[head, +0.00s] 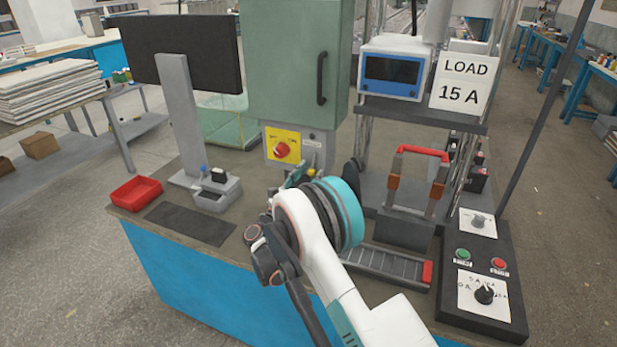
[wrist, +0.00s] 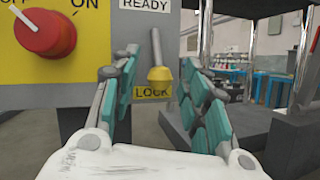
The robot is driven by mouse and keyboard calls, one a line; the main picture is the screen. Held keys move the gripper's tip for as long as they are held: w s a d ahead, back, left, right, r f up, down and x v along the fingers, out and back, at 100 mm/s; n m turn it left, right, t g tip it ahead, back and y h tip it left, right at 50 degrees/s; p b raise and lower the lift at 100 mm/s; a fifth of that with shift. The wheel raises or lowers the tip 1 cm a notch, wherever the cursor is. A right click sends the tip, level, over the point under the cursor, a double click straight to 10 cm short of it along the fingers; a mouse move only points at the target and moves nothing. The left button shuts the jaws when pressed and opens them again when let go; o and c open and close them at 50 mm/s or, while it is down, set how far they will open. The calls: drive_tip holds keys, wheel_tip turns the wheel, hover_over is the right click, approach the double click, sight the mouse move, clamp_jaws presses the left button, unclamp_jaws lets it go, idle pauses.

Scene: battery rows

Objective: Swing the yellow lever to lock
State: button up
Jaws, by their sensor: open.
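The yellow lever (wrist: 160,75) shows in the wrist view on the grey panel's front: a metal shaft with a yellow knob at its lower end. The knob points down, just above the yellow LOCK label (wrist: 152,91). A white READY label (wrist: 146,4) is above it. My gripper (wrist: 160,60) is open, with one teal-padded finger on each side of the lever. I see gaps between the fingers and the knob. In the head view my gripper (head: 297,177) is at the grey box below the green cabinet, and I cannot make out the lever there.
A red rotary switch (wrist: 45,32) on a yellow plate is left of the lever; it also shows in the head view (head: 281,150). A dark block (wrist: 240,116) and metal post stand to the right. A red tray (head: 136,191) is at the bench's left.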

drive_tip(key=shift+c, duration=0.4)
clamp_jaws()
drive_tip(key=shift+a+m, duration=0.15)
drive_tip(key=shift+m, duration=0.15)
drive_tip(key=a+m+g, duration=0.1)
drive_tip(key=m, duration=0.1)
drive_tip(key=r+m+g+p, duration=0.1)
drive_tip(key=m, duration=0.2)
drive_tip(key=w+a+m+g+h, duration=0.1)
drive_tip(key=m+g, duration=0.1)
drive_tip(key=shift+a+r+m, duration=0.15)
drive_tip(key=shift+a+m, duration=0.2)
drive_tip(key=shift+m, duration=0.05)
drive_tip(key=m, duration=0.1)
drive_tip(key=r+m+g+p, duration=0.1)
drive_tip(key=a+m+p, duration=0.1)
drive_tip(key=shift+w+r+m+g+y, duration=0.2)
drive_tip(key=shift+w+m+g+y, duration=0.1)
drive_tip(key=shift+y, duration=0.1)
drive_tip(key=shift+w+a+r+m+g+y+p, duration=0.1)
drive_tip(key=shift+a+r+m+g+y+p, duration=0.25)
drive_tip(key=shift+m, duration=0.4)
drive_tip(key=shift+a+r+m+g+y+p, duration=0.15)
drive_tip(key=shift+r+m+y+p, duration=0.25)
drive_tip(key=shift+m, duration=0.35)
drive_tip(key=shift+d, duration=0.1)
